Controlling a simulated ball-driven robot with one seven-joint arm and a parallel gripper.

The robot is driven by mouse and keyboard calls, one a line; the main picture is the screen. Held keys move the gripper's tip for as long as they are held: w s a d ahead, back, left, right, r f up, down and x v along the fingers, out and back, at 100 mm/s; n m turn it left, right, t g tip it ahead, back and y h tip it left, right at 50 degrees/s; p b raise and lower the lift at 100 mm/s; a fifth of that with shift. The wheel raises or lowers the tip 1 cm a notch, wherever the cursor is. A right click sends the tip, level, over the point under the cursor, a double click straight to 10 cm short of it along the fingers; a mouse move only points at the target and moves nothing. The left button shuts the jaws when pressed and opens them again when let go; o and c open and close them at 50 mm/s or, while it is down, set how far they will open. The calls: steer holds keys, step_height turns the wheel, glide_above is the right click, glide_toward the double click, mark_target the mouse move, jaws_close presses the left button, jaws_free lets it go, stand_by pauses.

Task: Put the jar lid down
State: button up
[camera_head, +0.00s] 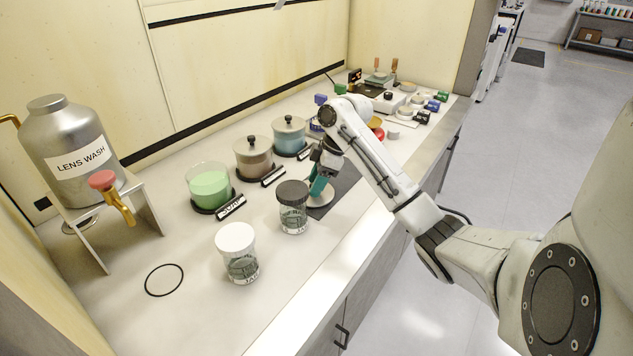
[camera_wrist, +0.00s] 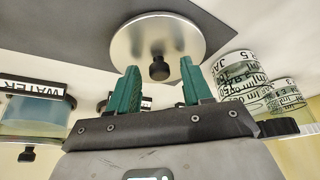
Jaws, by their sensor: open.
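The jar lid is a round silvery metal disc (camera_wrist: 140,42) with a black knob (camera_wrist: 159,70). In the wrist view it lies flat, knob toward me, partly on a dark mat and partly on the pale counter. In the head view the lid (camera_head: 322,199) lies just below my gripper, which partly covers it. My gripper (camera_wrist: 160,68) is open, its green fingers on either side of the knob with gaps showing. An uncovered glass jar of green liquid (camera_head: 209,187) stands to the left in the head view. Its label is only partly legible.
Close left of the lid is a clear jar with a dark cap (camera_head: 292,208), then a white-capped jar (camera_head: 237,254). Brown (camera_head: 254,160) and blue (camera_head: 289,137) jars wear metal lids. A LENS WASH tank (camera_head: 75,150) is far left. The front counter is clear around a black ring (camera_head: 164,280).

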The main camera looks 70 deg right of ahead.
steer(key=v, duration=1.2)
steer(key=shift+p, duration=0.3)
steer(key=shift+d, duration=0.1)
